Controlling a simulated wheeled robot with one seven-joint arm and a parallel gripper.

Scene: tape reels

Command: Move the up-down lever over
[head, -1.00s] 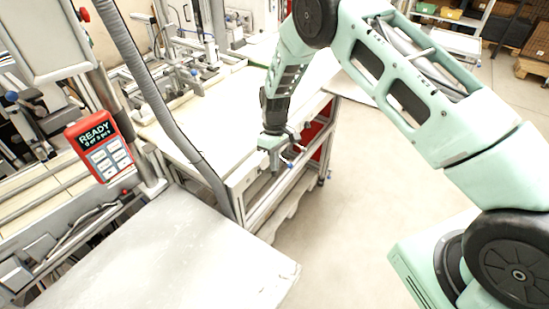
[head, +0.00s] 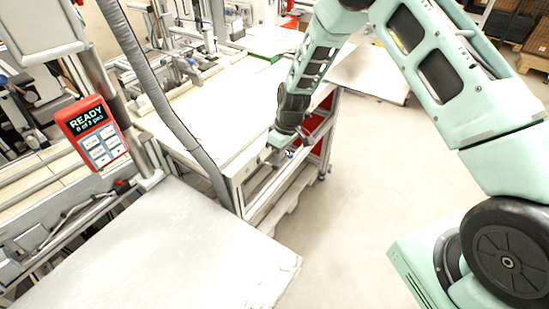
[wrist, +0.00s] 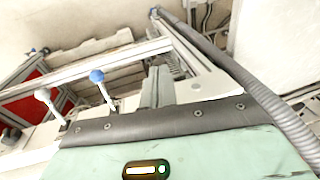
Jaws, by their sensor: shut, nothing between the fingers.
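Two levers show in the wrist view, on the side of the white-topped bench. One has a blue ball knob (wrist: 97,76) on a thin pale rod; the other has a white ball knob (wrist: 41,95) and stands further left. I cannot tell from any label which is the up-down lever. In the head view my gripper (head: 274,158) is down at the bench's front side, with a small blue knob (head: 290,154) just right of it.
The white-topped bench (head: 215,115) has a metal frame and a red panel below. A grey hose (head: 160,100) hangs over its left corner. A red READY panel (head: 92,135) and a pale table (head: 190,255) are at left. Open floor (head: 360,190) lies right.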

